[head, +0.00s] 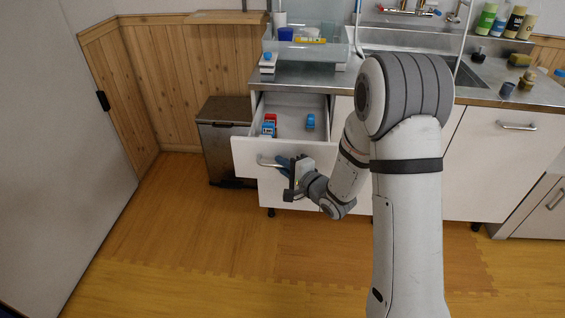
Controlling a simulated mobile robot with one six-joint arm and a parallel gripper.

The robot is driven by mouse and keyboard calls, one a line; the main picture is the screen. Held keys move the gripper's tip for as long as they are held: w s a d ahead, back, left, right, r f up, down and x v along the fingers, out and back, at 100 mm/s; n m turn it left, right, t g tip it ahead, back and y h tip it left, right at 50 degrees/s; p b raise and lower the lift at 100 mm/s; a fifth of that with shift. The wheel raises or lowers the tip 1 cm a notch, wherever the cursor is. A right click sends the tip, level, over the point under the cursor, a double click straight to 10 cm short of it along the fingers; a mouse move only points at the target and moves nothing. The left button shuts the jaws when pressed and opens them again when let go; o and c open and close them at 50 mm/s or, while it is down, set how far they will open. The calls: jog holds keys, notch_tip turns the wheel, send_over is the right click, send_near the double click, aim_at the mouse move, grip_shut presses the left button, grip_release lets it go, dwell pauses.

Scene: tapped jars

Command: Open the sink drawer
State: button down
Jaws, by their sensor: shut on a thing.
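The sink drawer (241,157) is a white drawer under the left end of the metal counter, and it stands pulled well out. Inside it lie a red and blue item (269,124) at the left and a small blue item (310,121) nearer the middle. My gripper (281,163) is at the bar handle (266,162) on the drawer front and is shut on it. The right part of the handle is hidden behind my gripper and wrist.
A dark-lidded bin (222,112) stands left of the drawer. My arm covers part of the cabinet. The wooden floor (190,235) in front is clear.

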jog(key=shift+d, duration=0.1)
jog(key=c, duration=1.7)
grip_release()
jog(key=shift+c, duration=0.2)
jog(key=shift+s, duration=0.1)
jog(key=v, duration=0.7)
jog(key=shift+s+d+p, duration=0.25)
jog(key=shift+d+p, duration=0.05)
jog(key=shift+p, duration=0.1)
